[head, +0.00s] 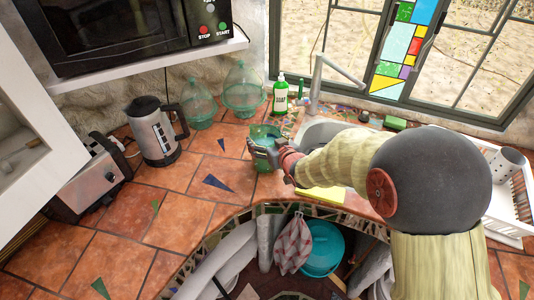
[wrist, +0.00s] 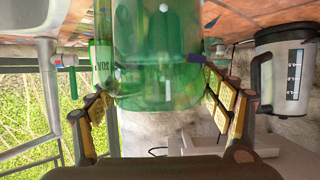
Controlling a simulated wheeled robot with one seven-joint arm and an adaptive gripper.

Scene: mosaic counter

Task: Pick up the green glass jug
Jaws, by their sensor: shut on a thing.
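The green glass jug (head: 264,134) is at the middle of the tiled counter in the head view, left of the sink. My gripper (head: 262,154) reaches it from the right and is shut around its body. In the wrist view the see-through green jug (wrist: 155,50) fills the upper middle between the two padded fingers, one on each side of it. The fingers hide part of its lower body in the head view. I cannot tell whether its base touches the counter.
Two round green glass bottles (head: 243,92) and a green soap bottle (head: 280,95) stand behind the jug. A kettle (head: 155,132) and a toaster (head: 88,185) are at left. The sink (head: 322,130) and a yellow cloth (head: 322,194) are at right. The front-left counter is clear.

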